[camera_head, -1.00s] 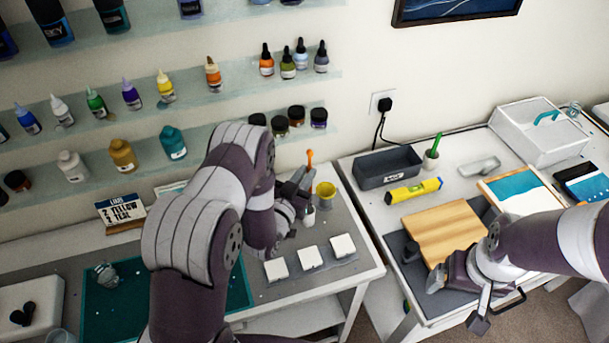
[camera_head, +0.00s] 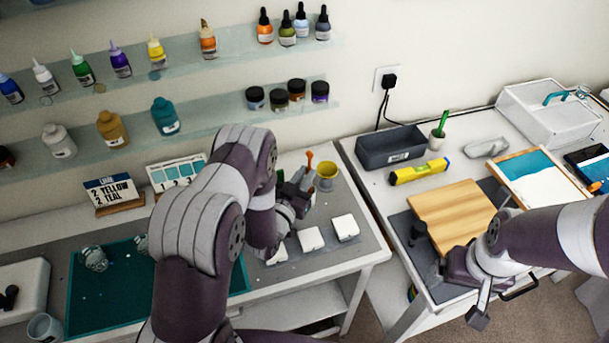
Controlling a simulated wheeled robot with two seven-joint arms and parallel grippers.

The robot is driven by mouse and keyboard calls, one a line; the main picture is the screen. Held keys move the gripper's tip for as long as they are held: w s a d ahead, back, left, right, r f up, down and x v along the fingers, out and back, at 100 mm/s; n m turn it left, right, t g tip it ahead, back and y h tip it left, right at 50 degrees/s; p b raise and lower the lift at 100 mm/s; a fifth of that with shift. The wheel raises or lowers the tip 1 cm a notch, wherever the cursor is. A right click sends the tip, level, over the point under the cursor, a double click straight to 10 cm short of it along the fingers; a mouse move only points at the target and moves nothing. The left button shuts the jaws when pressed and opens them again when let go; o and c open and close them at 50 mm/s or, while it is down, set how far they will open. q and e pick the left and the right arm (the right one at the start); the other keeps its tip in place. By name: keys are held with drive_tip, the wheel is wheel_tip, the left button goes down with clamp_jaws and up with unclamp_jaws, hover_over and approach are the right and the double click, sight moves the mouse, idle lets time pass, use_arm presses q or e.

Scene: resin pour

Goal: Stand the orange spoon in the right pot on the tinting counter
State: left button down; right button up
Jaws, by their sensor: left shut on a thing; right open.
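The orange spoon (camera_head: 309,158) stands roughly upright in my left gripper (camera_head: 301,182), its orange end pointing up. The gripper is shut on it over the right end of the left counter, just left of a yellow cup (camera_head: 327,178). A small pale pot (camera_head: 312,199) shows partly beside the fingers; the gripper covers much of it. The spoon's lower end is hidden, so I cannot tell whether it is inside the pot. My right gripper (camera_head: 462,292) is open and empty near the front edge of the right table.
Three white blocks (camera_head: 345,227) lie in front of the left gripper. A teal mat (camera_head: 90,310) is at left. The right table holds a grey bin (camera_head: 390,146), a white pot with a green stick (camera_head: 437,139), a yellow level (camera_head: 418,172) and a wooden board (camera_head: 452,214).

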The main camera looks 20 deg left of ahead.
use_arm(q)
drive_tip(key=shift+f+b, duration=0.45)
drive_tip(key=shift+f, duration=0.45)
use_arm(e)
drive_tip(key=shift+f, duration=0.8)
use_arm(q)
drive_tip(key=c, duration=1)
unclamp_jaws()
drive_tip(key=shift+c, duration=0.2)
drive_tip(key=shift+r, duration=0.1)
